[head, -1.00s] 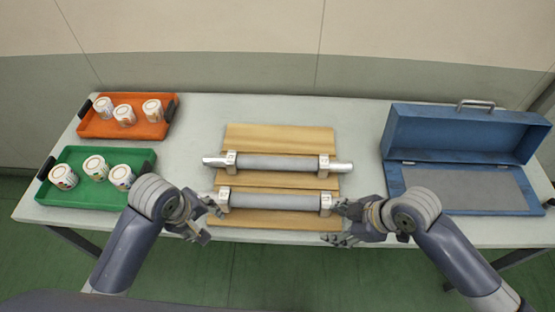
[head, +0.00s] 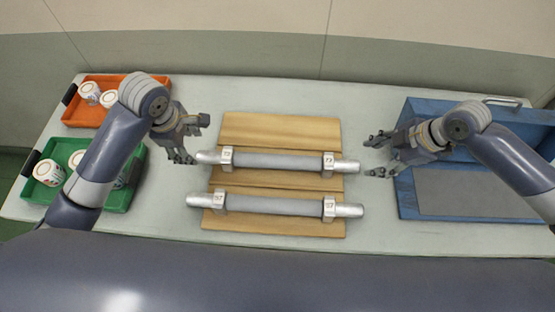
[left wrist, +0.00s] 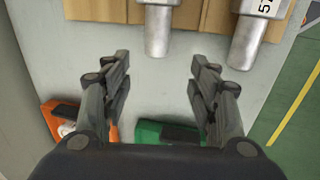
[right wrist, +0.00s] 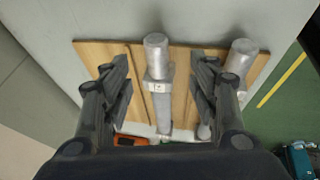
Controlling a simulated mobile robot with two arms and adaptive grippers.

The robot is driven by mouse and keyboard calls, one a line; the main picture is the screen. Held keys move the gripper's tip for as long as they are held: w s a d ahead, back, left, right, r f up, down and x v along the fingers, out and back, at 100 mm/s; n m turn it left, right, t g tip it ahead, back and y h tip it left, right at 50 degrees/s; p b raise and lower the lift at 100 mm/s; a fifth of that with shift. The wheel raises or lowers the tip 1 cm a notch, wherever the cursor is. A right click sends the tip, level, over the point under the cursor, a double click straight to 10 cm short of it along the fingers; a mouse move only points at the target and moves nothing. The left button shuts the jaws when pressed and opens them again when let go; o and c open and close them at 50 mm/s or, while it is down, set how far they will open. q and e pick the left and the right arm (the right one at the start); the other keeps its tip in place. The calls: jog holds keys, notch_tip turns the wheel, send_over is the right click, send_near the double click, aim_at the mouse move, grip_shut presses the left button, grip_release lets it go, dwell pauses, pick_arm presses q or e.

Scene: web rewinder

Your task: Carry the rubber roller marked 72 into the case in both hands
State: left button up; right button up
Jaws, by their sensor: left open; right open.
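Two grey rubber rollers with metal shaft ends and white numbered end blocks lie on a wooden board. The far roller (head: 278,161) has marks that look like 72, too small to be sure. The near roller (head: 275,207) seems marked 57. My left gripper (head: 197,140) is open at the far roller's left end, not closed on it. In the left wrist view that shaft end (left wrist: 157,32) lies ahead between the fingers. My right gripper (head: 370,156) is open just off the far roller's right end, which shows in the right wrist view (right wrist: 156,50). The blue case (head: 405,195) stands open at right.
An orange tray (head: 70,115) and a green tray (head: 118,201) with white cups stand at left, partly hidden by my left arm. My right arm covers part of the case. Bare tabletop (head: 380,235) lies between board and case.

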aim_at(199, 154)
pick_arm(q)
jog(key=x, duration=1.1)
jog(key=shift+w, duration=0.3)
pick_arm(e)
jog(key=x, duration=1.1)
jog(key=shift+w, duration=0.3)
pick_arm(q)
grip_shut()
pick_arm(e)
grip_shut()
pick_arm(q)
jog(key=shift+r, duration=0.1)
pick_arm(e)
jog(key=shift+r, duration=0.1)
